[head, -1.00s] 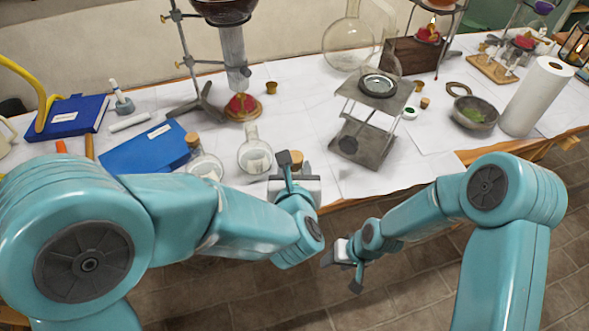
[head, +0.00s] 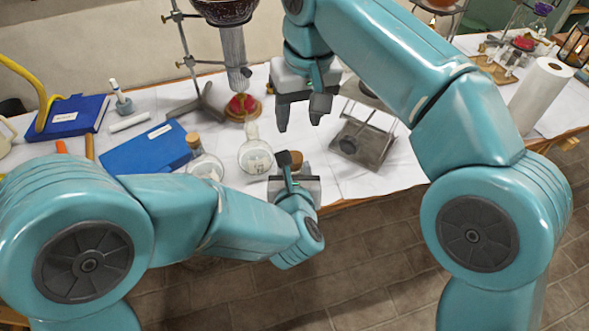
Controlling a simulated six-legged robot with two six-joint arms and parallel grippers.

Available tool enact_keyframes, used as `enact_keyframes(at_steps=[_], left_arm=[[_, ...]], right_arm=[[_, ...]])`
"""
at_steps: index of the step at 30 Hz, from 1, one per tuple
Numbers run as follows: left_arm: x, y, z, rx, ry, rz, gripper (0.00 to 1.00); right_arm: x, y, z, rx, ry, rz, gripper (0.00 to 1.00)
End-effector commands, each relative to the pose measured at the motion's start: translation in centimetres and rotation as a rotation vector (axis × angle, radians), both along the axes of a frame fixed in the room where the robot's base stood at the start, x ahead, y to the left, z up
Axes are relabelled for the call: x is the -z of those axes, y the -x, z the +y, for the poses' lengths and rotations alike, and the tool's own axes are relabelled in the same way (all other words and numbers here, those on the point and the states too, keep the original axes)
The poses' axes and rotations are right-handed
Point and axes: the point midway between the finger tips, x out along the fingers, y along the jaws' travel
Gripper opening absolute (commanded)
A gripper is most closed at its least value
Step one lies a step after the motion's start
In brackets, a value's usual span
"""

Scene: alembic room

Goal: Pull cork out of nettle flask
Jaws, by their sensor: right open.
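A round glass flask with a cork (head: 193,140) in its neck stands near the table's front edge; its glass body (head: 207,167) is clear. An open-necked glass flask (head: 256,158) stands to its right. Another cork (head: 296,157) shows just behind my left gripper (head: 287,165), which hides whatever is below it. I cannot read which flask is nettle. My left gripper is at the table's front edge; I cannot tell whether it holds anything. My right gripper (head: 300,124) points down, open and empty, above the table and behind that cork.
A metal stand (head: 362,143) is close to the right of my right gripper. A red burner (head: 241,105) and a clamp stand (head: 188,60) are behind the flasks. Blue books (head: 145,150) lie left. A paper roll (head: 540,95) stands far right.

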Motion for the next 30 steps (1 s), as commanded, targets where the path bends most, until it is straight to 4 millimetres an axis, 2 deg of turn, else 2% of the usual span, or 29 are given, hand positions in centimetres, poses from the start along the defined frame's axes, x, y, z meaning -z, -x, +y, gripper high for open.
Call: enact_keyframes(at_steps=[3, 7, 21, 30], left_arm=[[-0.1, 0.0, 0.0, 0.000, 0.001, -0.002, 0.00], [-0.1, 0.0, 0.0, 0.000, 0.000, -0.002, 0.00], [-0.1, 0.0, 0.0, 0.000, 0.000, -0.002, 0.00], [-0.1, 0.0, 0.0, 0.000, 0.001, -0.002, 0.00]], right_arm=[[-1.3, 1.3, 0.7, 0.016, 0.042, 0.004, 0.51], [-1.2, 1.7, 0.7, 0.024, 0.055, 0.007, 0.51], [5.5, 1.7, 0.6, 0.025, 0.055, 0.009, 0.51], [7.3, 1.6, 0.7, 0.023, 0.054, 0.008, 0.51]])
